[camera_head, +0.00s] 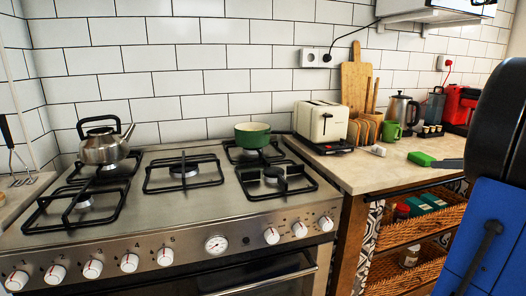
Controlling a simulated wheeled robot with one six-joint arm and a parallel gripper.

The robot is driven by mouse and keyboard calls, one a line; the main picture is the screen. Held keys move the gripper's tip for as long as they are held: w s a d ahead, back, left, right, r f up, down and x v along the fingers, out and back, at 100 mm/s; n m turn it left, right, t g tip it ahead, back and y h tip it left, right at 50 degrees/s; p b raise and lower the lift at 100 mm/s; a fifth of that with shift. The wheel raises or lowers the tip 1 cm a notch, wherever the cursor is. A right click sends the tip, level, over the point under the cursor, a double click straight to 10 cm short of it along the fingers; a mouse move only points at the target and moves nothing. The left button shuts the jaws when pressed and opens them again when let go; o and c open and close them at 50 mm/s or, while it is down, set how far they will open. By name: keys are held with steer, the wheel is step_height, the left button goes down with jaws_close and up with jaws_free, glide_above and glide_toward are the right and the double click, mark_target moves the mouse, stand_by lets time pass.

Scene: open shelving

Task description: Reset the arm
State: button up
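A blue and black part of my arm (488,235) fills the right edge of the view, in front of the counter. It stands close to the camera, and the rest of the arm is cut off by the picture's edge. My gripper's fingers cannot be made out in this view, so I cannot see whether it is open or holds anything.
A gas stove (225,184) carries a steel kettle (103,148) and a green pot (252,134). A counter (363,176) holds a toaster (321,121), a green mug (391,131) and a green-headed brush (422,158). Wicker baskets (400,240) sit below.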

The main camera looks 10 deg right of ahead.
steer(key=a+f+g+y, duration=0.1)
steer(key=a+f+g, duration=0.25)
steer(key=a, duration=1.05)
steer(key=a+f+g+y, duration=0.2)
steer(key=a+f, duration=0.2)
steer(key=a, duration=1)
steer(key=s+a+f+g+h, duration=0.1)
steer(key=s+a+f+h, duration=0.1)
steer(key=s+a+f, duration=0.3)
steer(key=s+a+f+m+g+h, duration=0.1)
steer(key=s+a+f+g+h, duration=0.1)
steer(key=s+a+f, duration=0.3)
steer(key=shift+s+a, duration=2.35)
steer(key=shift+s, duration=1.75)
steer(key=shift+f, duration=0.1)
